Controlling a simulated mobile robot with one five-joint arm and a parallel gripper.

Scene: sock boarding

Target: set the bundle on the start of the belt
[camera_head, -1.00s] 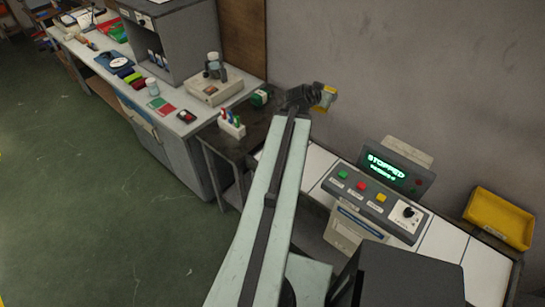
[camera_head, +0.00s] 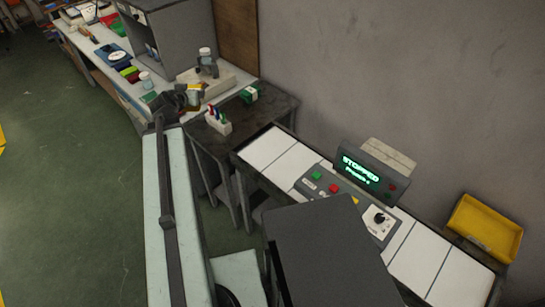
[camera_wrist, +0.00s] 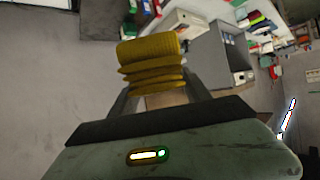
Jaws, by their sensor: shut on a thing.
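The bundle, a folded stack of mustard-yellow ribbed fabric (camera_wrist: 150,50), is held between the fingers of my gripper (camera_wrist: 158,88) in the wrist view. In the head view my gripper (camera_head: 188,97) is small, with a bit of the yellow bundle (camera_head: 194,95) showing at its tip. It appears in front of the grey bench's right end, left of the belt. The belt (camera_head: 270,147), with white panels in a dark frame, runs from the middle to the lower right. Its near middle is hidden by a dark grey block. The display (camera_head: 367,170) reads STOPPED.
A dark side table (camera_head: 262,112) stands between bench and belt, with a pen holder (camera_head: 217,122) and a green-and-white item (camera_head: 250,94). A control panel (camera_head: 335,190) sits over the belt. A yellow bin (camera_head: 485,228) is at the far right.

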